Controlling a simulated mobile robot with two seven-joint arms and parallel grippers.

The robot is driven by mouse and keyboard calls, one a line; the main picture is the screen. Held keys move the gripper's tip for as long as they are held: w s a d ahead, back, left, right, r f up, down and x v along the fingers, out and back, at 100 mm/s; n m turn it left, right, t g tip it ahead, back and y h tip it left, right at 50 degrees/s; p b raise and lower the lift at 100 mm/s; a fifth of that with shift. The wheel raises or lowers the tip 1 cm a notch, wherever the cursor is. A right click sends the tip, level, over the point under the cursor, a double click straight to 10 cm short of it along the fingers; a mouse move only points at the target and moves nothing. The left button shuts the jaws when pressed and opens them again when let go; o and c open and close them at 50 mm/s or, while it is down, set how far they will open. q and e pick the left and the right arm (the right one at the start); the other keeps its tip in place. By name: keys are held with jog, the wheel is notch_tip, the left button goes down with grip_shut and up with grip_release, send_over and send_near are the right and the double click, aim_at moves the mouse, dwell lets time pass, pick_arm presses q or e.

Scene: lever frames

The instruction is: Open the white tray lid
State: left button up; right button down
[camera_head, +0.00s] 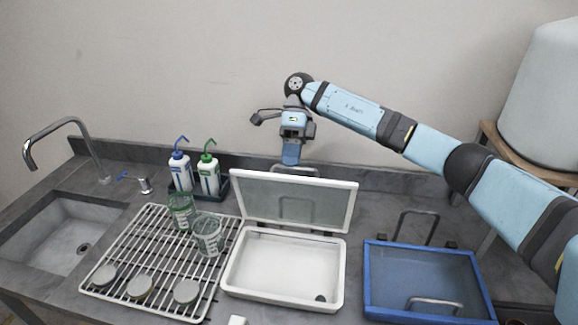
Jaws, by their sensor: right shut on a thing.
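The white tray (232,278) stands on the grey counter, its inside bare except for a small dark round spot near the front right corner. Its white-framed, see-through lid (322,204) is raised at the tray's back edge and tilted steeply up. A metal handle (295,168) shows just above and behind the lid's top edge. My right gripper (291,156) reaches down behind the lid, shut on this handle; its fingertips are partly hidden. My left gripper is out of view.
A blue tray (372,300) with its blue lid (425,275) down stands to the right. To the left are a white wire rack (130,250) with beakers and dishes, two wash bottles (209,178), a sink (65,235) and a tap (75,125).

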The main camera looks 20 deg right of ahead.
jog(key=shift+d+f, duration=0.2)
jog(key=shift+f, duration=0.85)
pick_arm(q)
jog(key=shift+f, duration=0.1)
pick_arm(e)
jog(key=c, duration=1.3)
grip_release()
jog(key=shift+w+f, duration=0.15)
jog(key=shift+o, duration=0.7)
jog(key=shift+w+d+f, duration=0.2)
jog(key=shift+w, duration=0.2)
pick_arm(q)
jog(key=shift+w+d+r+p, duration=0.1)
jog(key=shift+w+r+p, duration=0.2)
jog(key=shift+p, duration=0.4)
pick_arm(e)
jog(key=v, duration=1.4)
jog(key=shift+r, duration=0.15)
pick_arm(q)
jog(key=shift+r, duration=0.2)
pick_arm(e)
jog(key=shift+a, duration=0.2)
